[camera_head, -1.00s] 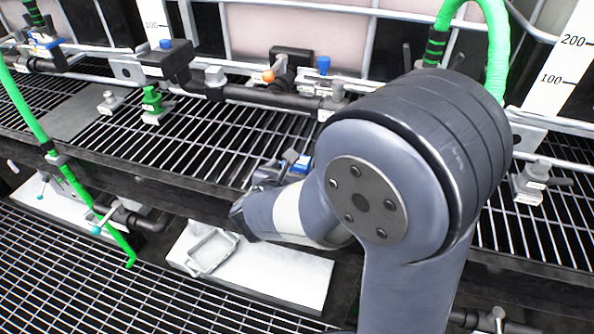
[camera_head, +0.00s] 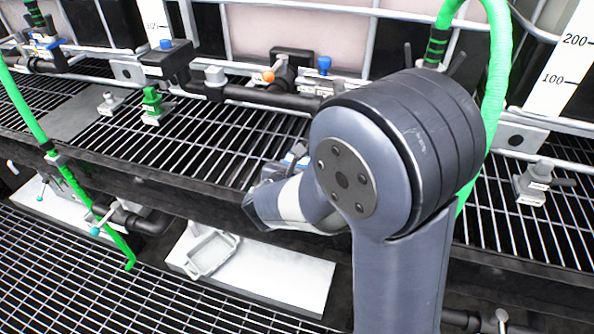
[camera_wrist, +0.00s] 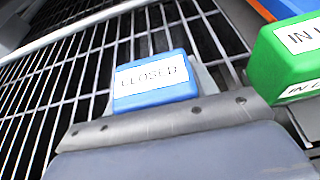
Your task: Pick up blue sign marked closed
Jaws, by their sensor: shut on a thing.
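The blue sign marked CLOSED (camera_wrist: 153,80) shows in the wrist view, upright with its white label facing the camera. My gripper (camera_wrist: 165,118) is shut on it; one grey finger crosses in front of its lower edge, and a grey part shows behind it. In the head view my gripper (camera_head: 268,174) is at the front edge of the upper grating, partly hidden by my arm. A small blue patch (camera_head: 297,157) shows there, likely the sign; its label cannot be read.
A green sign (camera_wrist: 283,65) with a partly cut-off label stands close right of the blue one. Pipes with valves (camera_head: 270,96) run behind the upper grating (camera_head: 200,140). A green hose (camera_head: 27,115) hangs at left. A grey tray (camera_head: 212,254) lies on a white plate below.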

